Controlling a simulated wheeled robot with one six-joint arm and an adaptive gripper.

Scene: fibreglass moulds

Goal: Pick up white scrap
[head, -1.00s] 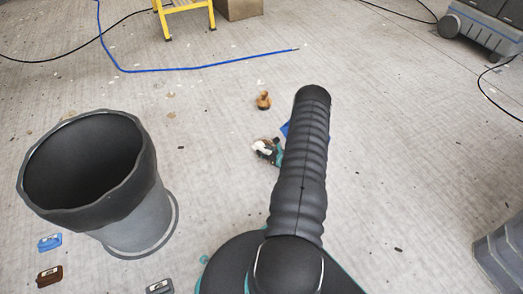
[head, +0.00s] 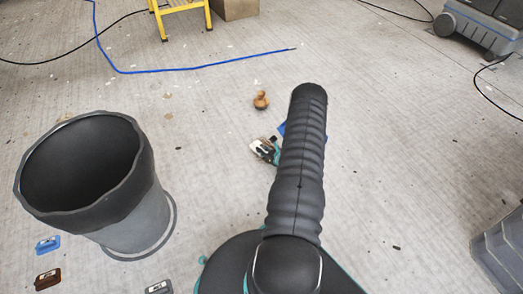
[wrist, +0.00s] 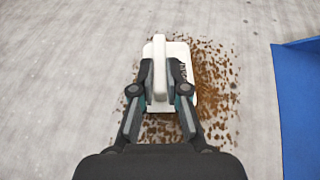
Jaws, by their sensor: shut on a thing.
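The white scrap (wrist: 178,50) is a small pale block-like piece with rounded corners and dark marks on its face. My gripper (wrist: 160,82) is shut on it in the wrist view, with one finger on each side of its raised middle part. In the head view the scrap (head: 262,147) shows only in part, to the left of my dark ribbed arm. My gripper (head: 272,155) is mostly hidden behind the arm there. Brown specks lie on the floor around the scrap in the wrist view.
A dark-lined grey bin (head: 150,205) stands at left, with blue (head: 48,244), brown (head: 48,278) and grey (head: 159,287) small pieces near its base. A blue item (wrist: 300,105) lies right of the scrap. A brown knobbed object (head: 261,100) sits beyond. Floor at right is mostly clear.

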